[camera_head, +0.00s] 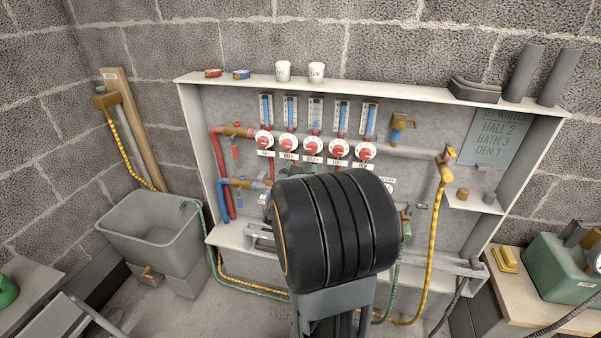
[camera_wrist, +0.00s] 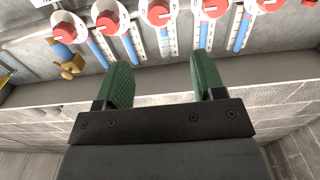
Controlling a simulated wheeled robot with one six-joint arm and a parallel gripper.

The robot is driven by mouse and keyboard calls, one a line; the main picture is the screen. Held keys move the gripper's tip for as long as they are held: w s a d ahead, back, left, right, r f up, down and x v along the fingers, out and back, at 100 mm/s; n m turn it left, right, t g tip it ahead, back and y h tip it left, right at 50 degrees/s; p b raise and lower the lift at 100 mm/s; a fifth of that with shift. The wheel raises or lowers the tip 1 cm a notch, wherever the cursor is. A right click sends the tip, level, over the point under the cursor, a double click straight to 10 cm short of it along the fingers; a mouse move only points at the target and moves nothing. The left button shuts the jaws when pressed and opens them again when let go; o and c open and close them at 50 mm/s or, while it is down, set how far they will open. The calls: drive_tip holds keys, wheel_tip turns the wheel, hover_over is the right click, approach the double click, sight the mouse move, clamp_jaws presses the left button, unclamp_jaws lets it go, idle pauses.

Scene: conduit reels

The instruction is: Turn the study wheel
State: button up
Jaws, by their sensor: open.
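Several red-and-white wheels stand in a row under blue-tubed gauges on the grey wall panel. The leftmost (camera_head: 264,140), the middle (camera_head: 313,146) and the rightmost (camera_head: 366,151) show in the head view. Their labels are too small to read surely, so I cannot tell which is the study wheel. In the wrist view the panel is upside down, with wheels along the top edge, including a middle one (camera_wrist: 158,13). My gripper (camera_wrist: 160,76) is open and empty, its two green-padded fingers apart and in front of the gauges, touching no wheel.
A plaque (camera_head: 494,137) at the right reads "HALL 2, BATH 3, DEN 1". A yellow hose (camera_head: 433,240) hangs at the right. A grey tub (camera_head: 157,205) stands at the left.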

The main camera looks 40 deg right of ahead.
drive_tip(key=shift+v, duration=0.95)
drive_tip(key=w+a+r+n+t+y+p, duration=0.15)
drive_tip(key=a+r+n+y+p, duration=0.25)
drive_tip(key=a+r+y+p, duration=0.45)
drive_tip(key=w+a+r+n+y+p, duration=0.25)
drive_tip(key=a+n+y+p, duration=0.35)
drive_tip(key=a, duration=0.6)
drive_tip(key=s+a+r+g+p, duration=0.3)
drive_tip(key=s+p, duration=0.1)
drive_tip(key=s, duration=0.2)
drive_tip(key=s+a+r+n+g+p, duration=0.1)
drive_tip(key=s+a+r+g+p, duration=0.3)
drive_tip(key=s+p, duration=0.1)
drive_tip(key=shift+s+a+y, duration=0.3)
drive_tip(key=shift+s+y, duration=0.15)
drive_tip(key=shift+s, duration=0.4)
drive_tip(key=shift+s+d+r+n+g, duration=0.1)
drive_tip(key=shift+s+r+n+g, duration=0.15)
drive_tip(key=shift+s, duration=0.2)
drive_tip(key=shift+c, duration=0.2)
